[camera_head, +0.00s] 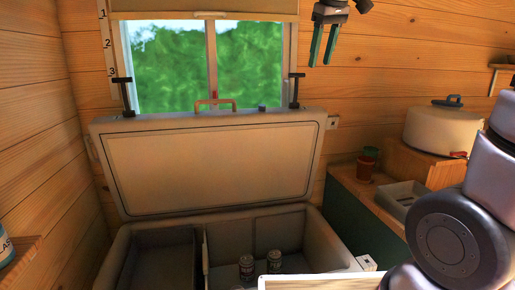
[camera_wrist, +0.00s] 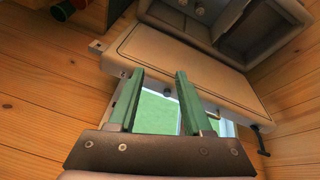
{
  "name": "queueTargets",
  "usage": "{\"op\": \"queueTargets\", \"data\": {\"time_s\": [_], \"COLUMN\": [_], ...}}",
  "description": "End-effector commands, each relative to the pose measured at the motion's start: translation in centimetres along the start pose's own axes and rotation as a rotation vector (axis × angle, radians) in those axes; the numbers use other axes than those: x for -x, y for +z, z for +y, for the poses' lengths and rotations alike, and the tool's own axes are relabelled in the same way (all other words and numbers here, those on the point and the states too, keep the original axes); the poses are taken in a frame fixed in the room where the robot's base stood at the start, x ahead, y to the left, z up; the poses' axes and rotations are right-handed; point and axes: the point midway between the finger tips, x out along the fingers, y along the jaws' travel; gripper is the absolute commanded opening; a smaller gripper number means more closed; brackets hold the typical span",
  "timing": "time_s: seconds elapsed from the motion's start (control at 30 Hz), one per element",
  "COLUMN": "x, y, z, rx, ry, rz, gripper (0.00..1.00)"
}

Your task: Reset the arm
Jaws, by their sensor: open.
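My gripper (camera_head: 323,46) hangs at the top of the head view, right of the window and above the open chest. Its two green fingers are apart with nothing between them. In the wrist view my gripper (camera_wrist: 155,85) shows its fingers spread, with the window and the chest lid behind them. My grey arm shows at the right of the head view.
A chest (camera_head: 215,225) stands below the window with its lid (camera_head: 210,160) raised; two cans (camera_head: 247,268) (camera_head: 274,261) stand inside. A counter at right holds a white pot (camera_head: 440,130), stacked cups (camera_head: 367,165) and a grey tray (camera_head: 402,195). Wooden walls enclose the space.

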Motion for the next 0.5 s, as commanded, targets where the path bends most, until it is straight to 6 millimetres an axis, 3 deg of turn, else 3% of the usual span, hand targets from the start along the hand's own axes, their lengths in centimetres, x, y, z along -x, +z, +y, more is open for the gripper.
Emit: {"op": "queueTargets", "data": {"time_s": [0.03,0.1,0.3,0.5], "x": [0.6,0.9,0.4,-0.8], "y": [2.7,6.1,14.3,18.6], "z": [0.5,0.7,-0.1,-1.1], "rx": [-0.101,-0.247,-0.641,-0.874], "ry": [-0.008,-0.024,-0.062,-0.084], "rz": [0.026,0.064,0.169,0.235], "gripper": [0.50,0.50,0.50,0.50]}}
